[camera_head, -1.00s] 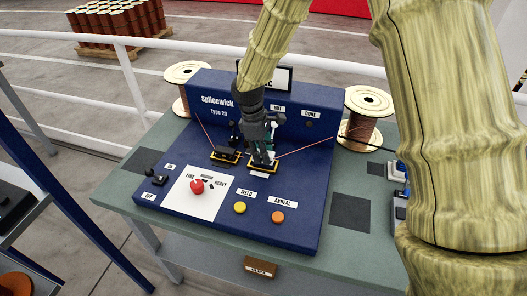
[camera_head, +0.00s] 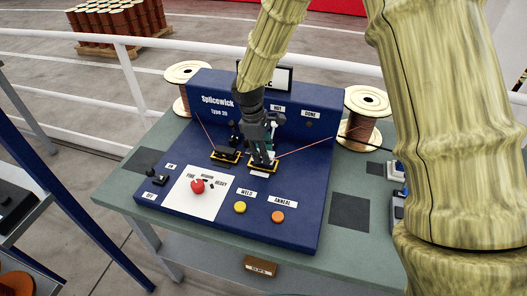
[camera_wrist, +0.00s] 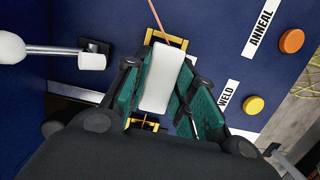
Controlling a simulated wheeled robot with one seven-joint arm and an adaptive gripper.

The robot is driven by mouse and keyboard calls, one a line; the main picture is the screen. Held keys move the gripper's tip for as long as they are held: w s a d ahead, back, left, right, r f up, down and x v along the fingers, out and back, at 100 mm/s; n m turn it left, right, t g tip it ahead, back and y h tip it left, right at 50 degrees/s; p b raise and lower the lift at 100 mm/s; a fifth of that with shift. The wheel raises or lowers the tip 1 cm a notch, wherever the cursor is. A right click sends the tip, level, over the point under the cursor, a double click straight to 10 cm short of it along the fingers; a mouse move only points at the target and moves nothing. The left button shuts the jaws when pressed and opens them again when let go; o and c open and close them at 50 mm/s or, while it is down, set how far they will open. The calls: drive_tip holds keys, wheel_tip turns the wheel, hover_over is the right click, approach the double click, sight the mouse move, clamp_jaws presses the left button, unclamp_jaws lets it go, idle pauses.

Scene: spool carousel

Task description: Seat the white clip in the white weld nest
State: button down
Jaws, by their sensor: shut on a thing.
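The white clip (camera_wrist: 162,78) is a pale, smooth block between the green finger pads of my gripper (camera_wrist: 160,95) in the wrist view. My gripper (camera_head: 262,158) is shut on it, fingers pointing down, right over the right-hand yellow-edged nest (camera_head: 272,168) on the blue machine. That nest's yellow frame also shows past the clip's end in the wrist view (camera_wrist: 151,37). A copper wire runs to it. My fingers hide most of the nest, so I cannot tell whether the clip touches it. A small white label lies in front of the nest.
The left-hand nest (camera_head: 225,157) is close beside my gripper. The upright back panel (camera_head: 215,103) stands behind. A red knob (camera_head: 197,186), yellow button (camera_head: 239,208) and orange button (camera_head: 278,216) are in front. Wire spools (camera_head: 367,103) flank the machine.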

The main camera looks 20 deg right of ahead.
drive_tip(key=shift+f+b, duration=0.3)
drive_tip(key=shift+f, duration=0.55)
idle(0.3)
drive_tip(key=c, duration=1.1)
unclamp_jaws()
drive_tip(key=shift+r, duration=0.1)
wheel_tip(320, 180, up, 12)
drive_tip(key=w+a, duration=0.1)
drive_tip(key=shift+a+f, duration=0.2)
drive_tip(key=shift+a, duration=0.15)
drive_tip(key=shift+w, duration=0.1)
